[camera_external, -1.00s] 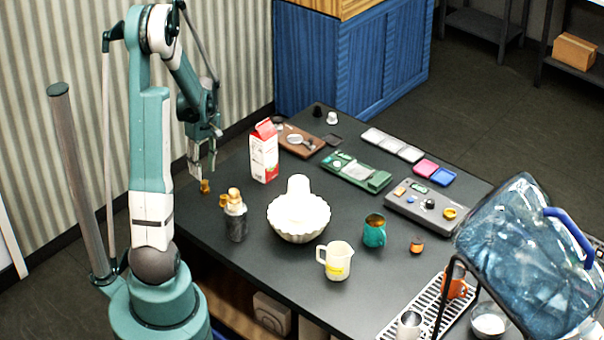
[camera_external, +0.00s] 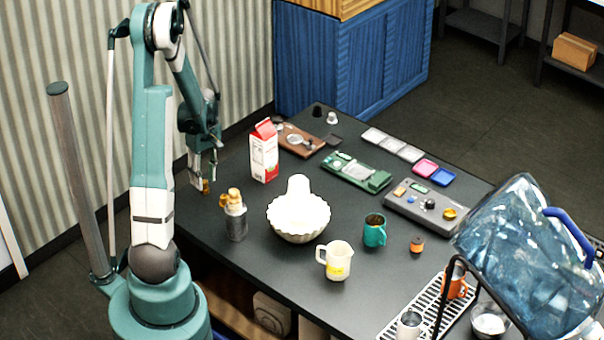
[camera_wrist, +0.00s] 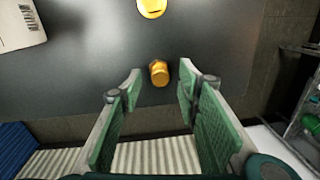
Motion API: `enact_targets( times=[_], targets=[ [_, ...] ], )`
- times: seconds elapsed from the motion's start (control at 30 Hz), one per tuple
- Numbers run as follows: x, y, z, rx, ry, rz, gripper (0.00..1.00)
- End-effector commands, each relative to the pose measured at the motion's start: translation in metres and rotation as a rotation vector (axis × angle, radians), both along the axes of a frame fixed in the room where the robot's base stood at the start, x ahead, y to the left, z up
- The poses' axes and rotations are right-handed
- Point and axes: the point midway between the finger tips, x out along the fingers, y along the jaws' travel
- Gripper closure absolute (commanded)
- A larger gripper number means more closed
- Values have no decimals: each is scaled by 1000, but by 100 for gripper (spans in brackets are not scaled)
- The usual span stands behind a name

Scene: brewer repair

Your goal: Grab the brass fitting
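The small brass fitting (camera_wrist: 159,73) stands on the dark table near its edge in the wrist view. It lies just beyond and between my fingertips, with a visible gap on each side. In the external view the brass fitting (camera_external: 205,187) shows partly behind my gripper (camera_external: 204,181) at the table's left edge. In the wrist view my gripper (camera_wrist: 158,85) is open, its green-padded fingers spread apart, with nothing held between them. I cannot tell how far above the table the fingertips are.
A grey canister with tan tops (camera_external: 235,222) stands close by on the right. A red and white carton (camera_external: 264,152) and a white fluted bowl (camera_external: 298,218) stand farther right. The corrugated wall (camera_external: 60,45) is behind my arm.

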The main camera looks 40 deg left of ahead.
Motion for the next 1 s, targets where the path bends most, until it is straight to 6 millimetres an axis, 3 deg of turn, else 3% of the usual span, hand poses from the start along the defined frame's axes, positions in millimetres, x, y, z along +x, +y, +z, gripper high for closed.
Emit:
enact_targets(
  times=[0.23, 0.83, 1.0],
  targets=[
    [-1, 0, -13, 0, 0, 0, 67],
    [-2, 0, -14, 0, 0, 0, 67],
    [-2, 0, -14, 0, 0, 0, 89]
  ],
)
